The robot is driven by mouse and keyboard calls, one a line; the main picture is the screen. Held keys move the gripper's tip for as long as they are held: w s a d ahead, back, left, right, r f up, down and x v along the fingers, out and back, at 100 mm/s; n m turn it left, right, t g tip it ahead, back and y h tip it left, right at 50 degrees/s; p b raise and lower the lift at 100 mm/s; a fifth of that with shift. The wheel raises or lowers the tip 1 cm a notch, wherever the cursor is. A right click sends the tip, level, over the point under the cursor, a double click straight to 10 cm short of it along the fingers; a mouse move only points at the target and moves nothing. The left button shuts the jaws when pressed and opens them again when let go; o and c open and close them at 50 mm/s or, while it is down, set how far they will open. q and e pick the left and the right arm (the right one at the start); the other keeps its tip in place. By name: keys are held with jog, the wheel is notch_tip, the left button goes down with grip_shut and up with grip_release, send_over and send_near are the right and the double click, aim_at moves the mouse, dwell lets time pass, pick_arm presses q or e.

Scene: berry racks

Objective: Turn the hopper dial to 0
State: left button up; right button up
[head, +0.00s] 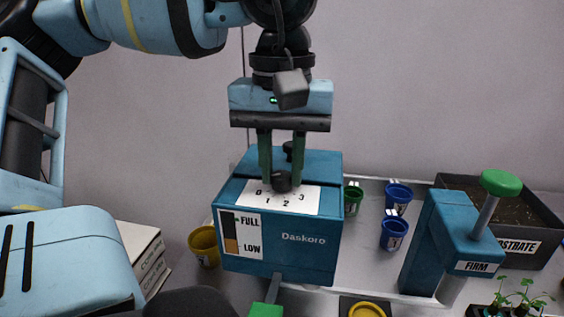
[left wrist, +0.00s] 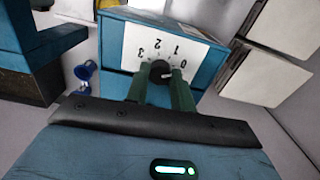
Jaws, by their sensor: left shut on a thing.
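The hopper (head: 275,245) is a blue box marked Daskoro with a FULL/LOW gauge on its front. On its top is a white dial plate (head: 308,200) numbered 0 to 3, with a black dial knob (head: 281,182). My left gripper (head: 281,176) reaches down from above, its two green fingers shut on the knob. In the left wrist view the fingers straddle the knob (left wrist: 159,71). A light mark on the knob lies towards the 0 side there, but its exact setting is hard to tell. My right gripper is not in view.
A blue FIRM press (head: 432,243) with a green handle (head: 501,183) stands to the right, before a dark SUBSTRATE bin (head: 530,225). Blue cups (head: 393,233) and a green cup (head: 352,200) stand between. A yellow cup (head: 203,246) is left of the hopper.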

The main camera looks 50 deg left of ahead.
aim_at(282, 174)
pick_arm(q)
jog(key=shift+m, duration=0.4)
jog(key=o, duration=1)
jog(key=shift+r, duration=3.95)
